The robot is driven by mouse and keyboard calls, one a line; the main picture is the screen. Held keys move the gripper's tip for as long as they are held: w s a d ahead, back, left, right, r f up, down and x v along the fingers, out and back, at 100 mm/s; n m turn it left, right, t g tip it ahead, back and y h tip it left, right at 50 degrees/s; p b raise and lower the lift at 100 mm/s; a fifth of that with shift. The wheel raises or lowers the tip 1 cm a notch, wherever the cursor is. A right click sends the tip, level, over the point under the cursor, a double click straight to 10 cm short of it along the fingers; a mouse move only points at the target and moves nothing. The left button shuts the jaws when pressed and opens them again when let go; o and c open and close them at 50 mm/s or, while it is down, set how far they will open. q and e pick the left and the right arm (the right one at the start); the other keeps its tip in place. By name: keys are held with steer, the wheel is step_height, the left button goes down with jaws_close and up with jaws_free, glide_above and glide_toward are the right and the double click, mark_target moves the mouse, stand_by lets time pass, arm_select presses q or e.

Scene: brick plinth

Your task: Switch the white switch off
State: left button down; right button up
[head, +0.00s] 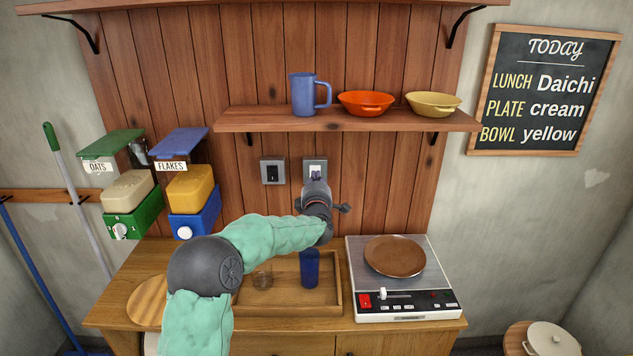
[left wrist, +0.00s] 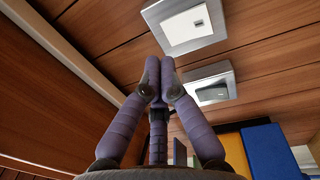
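The white switch (head: 315,163) is on a pale plate on the wooden wall, below the shelf. It also shows in the left wrist view (left wrist: 190,26), near the top. In the left wrist view my left gripper's fingertips (left wrist: 160,72) are together and hold nothing. I cannot tell whether they touch the switch. My right gripper is out of view.
A shelf (head: 350,120) above holds a blue mug (head: 304,95) and two bowls. Below my left arm, a wooden tray (head: 331,312) holds a blue cup (head: 310,268). A hotplate (head: 408,316) with a brown plate (head: 395,256) is at right. Two dispensers are at left.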

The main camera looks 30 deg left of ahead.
arm_select(q)
steer(key=r+p+v, duration=0.1)
steer(key=r+v, duration=0.1)
steer(key=v, duration=0.6)
steer(key=shift+s, duration=0.35)
steer(key=shift+d+f, duration=0.1)
steer(key=shift+d, duration=0.05)
